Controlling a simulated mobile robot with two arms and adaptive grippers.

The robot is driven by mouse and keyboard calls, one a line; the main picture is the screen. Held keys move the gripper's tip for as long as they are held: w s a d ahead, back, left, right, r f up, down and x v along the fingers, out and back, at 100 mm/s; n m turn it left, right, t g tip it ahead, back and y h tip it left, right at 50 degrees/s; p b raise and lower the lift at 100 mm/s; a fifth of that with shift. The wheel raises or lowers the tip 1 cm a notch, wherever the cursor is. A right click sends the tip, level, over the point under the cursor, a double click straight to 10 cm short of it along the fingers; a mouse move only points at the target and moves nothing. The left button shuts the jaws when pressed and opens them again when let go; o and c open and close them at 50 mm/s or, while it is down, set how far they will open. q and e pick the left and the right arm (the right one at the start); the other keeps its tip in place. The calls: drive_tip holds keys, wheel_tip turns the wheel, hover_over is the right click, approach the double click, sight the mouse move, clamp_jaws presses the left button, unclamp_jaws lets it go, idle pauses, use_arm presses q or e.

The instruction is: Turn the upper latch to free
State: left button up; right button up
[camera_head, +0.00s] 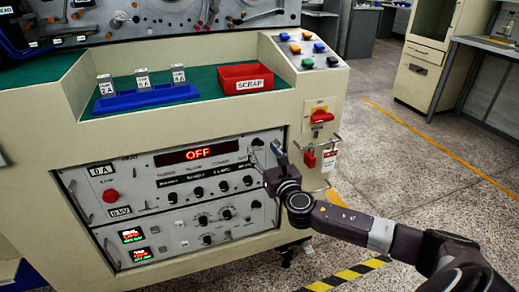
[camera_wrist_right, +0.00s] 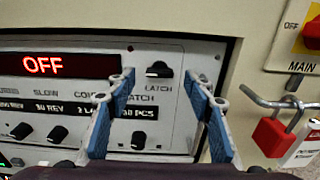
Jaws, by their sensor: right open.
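The upper latch appears as a black knob (camera_wrist_right: 162,72) at the upper right of the grey control panel, above the printed word LATCH, in the right wrist view. In the head view the knob (camera_head: 257,142) is small and its exact setting is too small to tell. My right gripper (camera_wrist_right: 161,88) is open and empty, with its two blue-padded fingers to the left and right of the knob. The knob shows between the fingertips; I cannot tell whether they touch it. In the head view my right gripper (camera_head: 267,154) is at the panel's upper right corner. My left gripper is out of view.
A red OFF display (camera_head: 198,153) and several other knobs are on the panel. Right of it are a red main switch (camera_head: 321,116) and a red padlock (camera_head: 310,159) on a metal loop. Above are a red SCRAP bin (camera_head: 246,78) and a blue rack (camera_head: 146,97).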

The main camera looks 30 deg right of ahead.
sight(258, 143)
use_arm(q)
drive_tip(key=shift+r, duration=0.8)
use_arm(e)
drive_tip(key=shift+x, duration=1.45)
drive_tip(key=c, duration=1.2)
drive_tip(key=shift+o, duration=0.2)
